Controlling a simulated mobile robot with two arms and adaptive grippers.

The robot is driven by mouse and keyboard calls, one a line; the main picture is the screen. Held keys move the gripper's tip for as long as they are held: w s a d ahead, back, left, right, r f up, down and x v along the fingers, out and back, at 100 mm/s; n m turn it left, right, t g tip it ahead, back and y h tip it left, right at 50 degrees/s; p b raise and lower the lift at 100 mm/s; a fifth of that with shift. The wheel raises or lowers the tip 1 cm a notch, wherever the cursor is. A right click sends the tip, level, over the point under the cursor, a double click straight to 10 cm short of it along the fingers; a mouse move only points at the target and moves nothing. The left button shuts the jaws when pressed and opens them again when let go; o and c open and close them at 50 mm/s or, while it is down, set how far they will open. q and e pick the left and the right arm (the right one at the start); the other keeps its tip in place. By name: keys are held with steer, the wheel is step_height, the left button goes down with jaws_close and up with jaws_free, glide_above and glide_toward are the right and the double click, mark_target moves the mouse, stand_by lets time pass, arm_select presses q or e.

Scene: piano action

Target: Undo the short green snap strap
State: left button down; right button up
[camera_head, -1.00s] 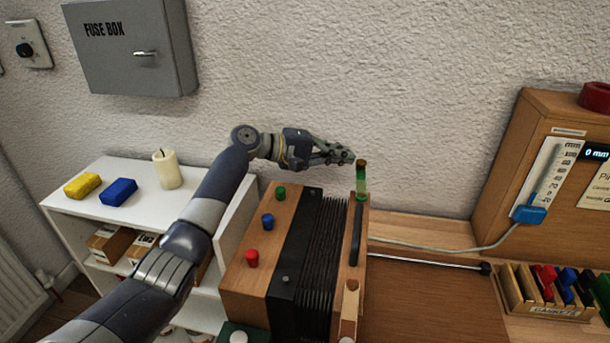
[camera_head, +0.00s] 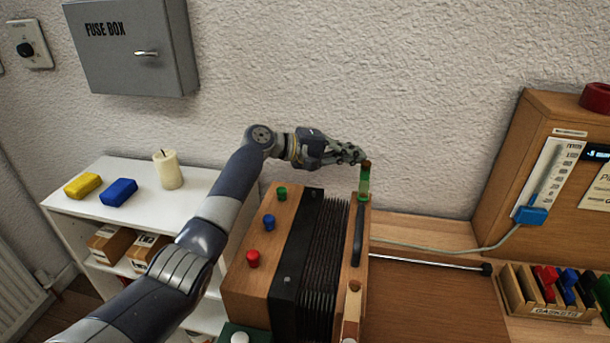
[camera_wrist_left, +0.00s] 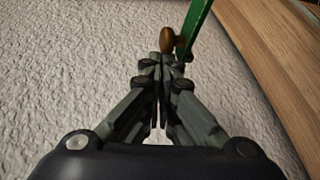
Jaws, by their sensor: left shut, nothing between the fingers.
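The short green strap (camera_head: 364,184) stands up at the far right corner of the wooden bellows box (camera_head: 240,280), with a brown knob (camera_head: 367,164) at its upper end. In the left wrist view the green strap (camera_wrist_left: 196,20) comes in from the top and its brown knob (camera_wrist_left: 167,40) sits just beyond my fingertips. My left gripper (camera_head: 361,156) is shut and empty, its fingertips right beside the knob; I cannot tell whether they touch it. My right gripper is not in view.
A pale strap with a brown knob (camera_head: 354,286) is at the box's near end. Red, blue and green pegs stand on the box's left part. A rough white wall rises close behind my gripper. A gasket rack (camera_head: 556,312) and gauge panel are at right.

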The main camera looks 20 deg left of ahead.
arm_select(q)
steer(key=v, duration=1.2)
steer(key=shift+d+r, duration=0.1)
steer(key=shift+r, duration=0.05)
